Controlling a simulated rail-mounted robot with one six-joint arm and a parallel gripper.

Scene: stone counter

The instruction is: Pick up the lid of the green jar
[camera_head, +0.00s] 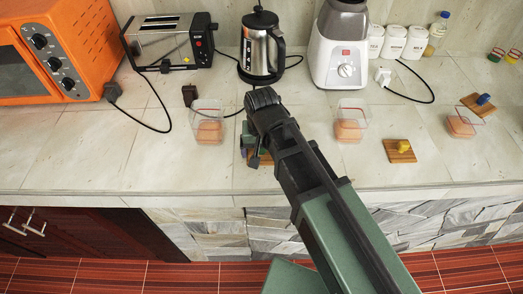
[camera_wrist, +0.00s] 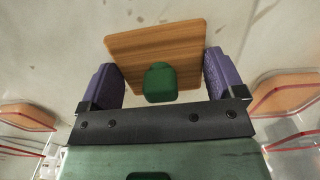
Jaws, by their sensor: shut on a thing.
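The lid with the green knob (camera_wrist: 160,82) is a square wooden board, seen in the wrist view between the two purple finger pads of my gripper (camera_wrist: 164,80). The pads sit at opposite edges of the board, with the knob between them, and my gripper is shut on it. I cannot tell whether the lid rests on the counter or is just above it. In the head view my gripper (camera_head: 255,155) is low over the counter's front, and my arm hides most of the lid.
A wooden lid with a yellow knob (camera_head: 400,152) lies at right. A third jar (camera_head: 461,126) stands near a lid with a blue knob (camera_head: 472,106). A toaster (camera_head: 168,42), kettle (camera_head: 261,48), blender (camera_head: 340,50) and orange oven (camera_head: 60,45) line the back. The front left counter is clear.

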